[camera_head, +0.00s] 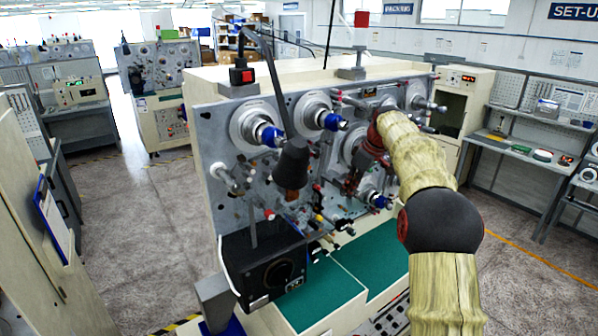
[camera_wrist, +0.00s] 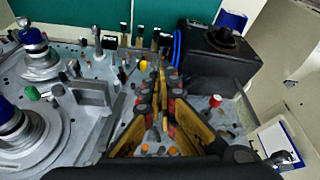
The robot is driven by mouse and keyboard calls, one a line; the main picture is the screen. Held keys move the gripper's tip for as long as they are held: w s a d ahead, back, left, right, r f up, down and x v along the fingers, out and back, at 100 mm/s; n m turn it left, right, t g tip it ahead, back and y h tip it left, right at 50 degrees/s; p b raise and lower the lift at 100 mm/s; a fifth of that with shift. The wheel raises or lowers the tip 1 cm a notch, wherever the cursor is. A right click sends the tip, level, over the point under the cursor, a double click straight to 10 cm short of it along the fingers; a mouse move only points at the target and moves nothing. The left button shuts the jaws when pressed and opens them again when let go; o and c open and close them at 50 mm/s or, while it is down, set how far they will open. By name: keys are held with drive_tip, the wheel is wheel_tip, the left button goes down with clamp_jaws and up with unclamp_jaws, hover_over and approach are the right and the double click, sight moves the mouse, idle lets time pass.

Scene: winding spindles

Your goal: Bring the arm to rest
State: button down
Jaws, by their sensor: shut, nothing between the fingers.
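My arm (camera_head: 445,220) comes up from the lower right of the head view, in a pale fibrous cover with a black joint. It bends over in front of the winding machine's grey panel (camera_head: 215,130). My gripper (camera_head: 350,188) hangs downward close to the panel, among its fittings. In the wrist view my gripper (camera_wrist: 160,68) shows its two yellow and black fingers converging to closed tips, with nothing held. Whether the fingers touch any fitting cannot be told.
Spindles with blue tips (camera_head: 270,135) stick out of the panel around my gripper. A black box (camera_head: 265,272) and a green surface (camera_head: 325,295) lie below. A dark cone-shaped lamp (camera_head: 291,165) hangs left of my gripper. Open floor (camera_head: 135,220) lies left; a workbench (camera_head: 520,155) stands right.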

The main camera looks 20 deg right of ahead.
drive_tip(key=s+f+m+g, duration=0.1)
drive_tip(key=s+f+m, duration=0.4)
drive_tip(key=f, duration=0.3)
drive_tip(key=s+a+f+t+b, duration=0.1)
drive_tip(key=s+a+f+b, duration=0.6)
drive_tip(key=s, duration=0.6)
drive_tip(key=s+a+f+t+h+b, duration=0.1)
drive_tip(key=s+a+f+b, duration=0.5)
drive_tip(key=s+b, duration=0.4)
drive_tip(key=s+a+f+m+h+b, duration=0.1)
drive_tip(key=s+a+f+b, duration=0.6)
drive_tip(key=s, duration=1.1)
drive_tip(key=shift+a+f+t+b, duration=0.3)
drive_tip(key=shift+a+t+b, duration=0.1)
drive_tip(key=shift+a+b, duration=0.6)
